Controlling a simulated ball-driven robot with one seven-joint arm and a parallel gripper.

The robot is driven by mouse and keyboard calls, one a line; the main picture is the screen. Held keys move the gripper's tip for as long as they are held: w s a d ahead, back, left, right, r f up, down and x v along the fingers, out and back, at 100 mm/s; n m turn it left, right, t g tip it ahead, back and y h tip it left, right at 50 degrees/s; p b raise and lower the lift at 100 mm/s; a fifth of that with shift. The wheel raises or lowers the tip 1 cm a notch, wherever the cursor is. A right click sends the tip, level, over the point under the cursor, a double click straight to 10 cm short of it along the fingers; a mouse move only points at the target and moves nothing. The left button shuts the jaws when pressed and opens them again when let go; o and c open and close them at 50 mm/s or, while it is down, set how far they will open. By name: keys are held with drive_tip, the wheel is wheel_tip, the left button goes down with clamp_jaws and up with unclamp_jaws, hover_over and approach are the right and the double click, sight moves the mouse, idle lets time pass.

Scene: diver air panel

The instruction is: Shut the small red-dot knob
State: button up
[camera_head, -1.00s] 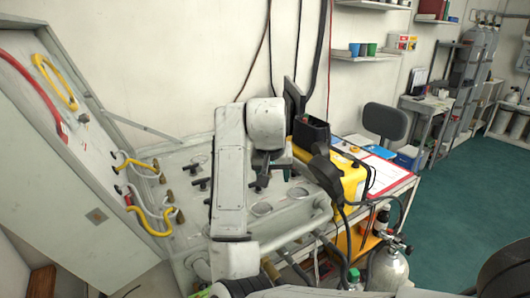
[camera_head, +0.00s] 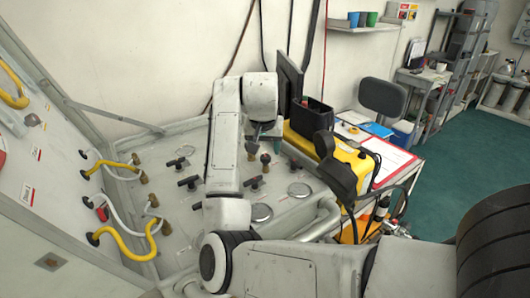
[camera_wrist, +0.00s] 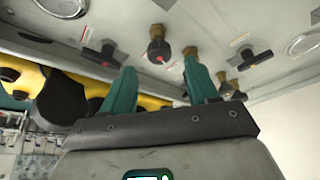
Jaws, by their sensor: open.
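In the wrist view a small dark round knob with a red dot (camera_wrist: 158,50) sits on a brass stem on the grey panel (camera_wrist: 215,22). My gripper (camera_wrist: 160,78) is open and empty. Its two teal fingers point toward the panel, with the knob showing between and beyond their tips, apart from them. Another brass fitting (camera_wrist: 191,53) is partly hidden by the right finger. In the head view my gripper (camera_head: 266,138) is above the panel (camera_head: 222,222), near dark knobs; the red dot cannot be made out there.
Black T-handles (camera_wrist: 250,58) (camera_wrist: 101,55) flank the knob. Yellow hoses (camera_head: 125,245) lie at the panel's left. A yellow case (camera_head: 345,155) and black box (camera_head: 311,118) stand on its right. Green floor (camera_head: 455,150) is open farther right.

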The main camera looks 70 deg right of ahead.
sight(265, 156)
drive_tip(key=shift+x, duration=2.05)
drive_tip(key=c, duration=1)
